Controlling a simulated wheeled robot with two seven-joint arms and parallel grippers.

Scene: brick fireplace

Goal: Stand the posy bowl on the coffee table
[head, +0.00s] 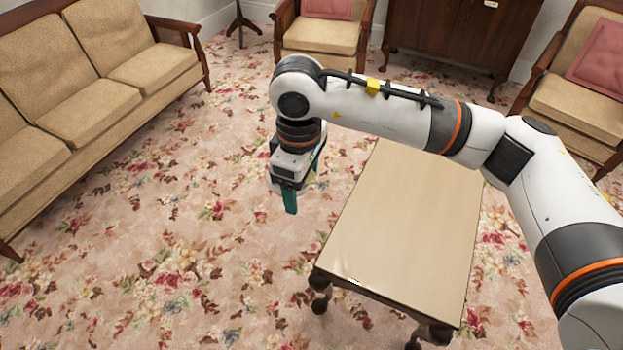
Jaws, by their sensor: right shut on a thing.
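My right gripper (292,197) hangs pointing down to the left of the coffee table, over the carpet. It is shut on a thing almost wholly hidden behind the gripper. Only a small pale bit shows beside the teal finger, so I cannot make out its shape; it may be the posy bowl. The coffee table (405,225) has a plain light wooden top and dark carved legs, and its top is bare apart from a tiny dark-and-white mark near the front edge. My right arm passes over the table's far end and hides part of it. My left gripper is not in view.
A tan sofa (105,75) runs along the left. A tan armchair (320,38) stands at the back, and another (575,105) at the right, with pink cushions. A dark wooden cabinet (445,35) is at the back. The floral carpet (170,250) is clear between sofa and table.

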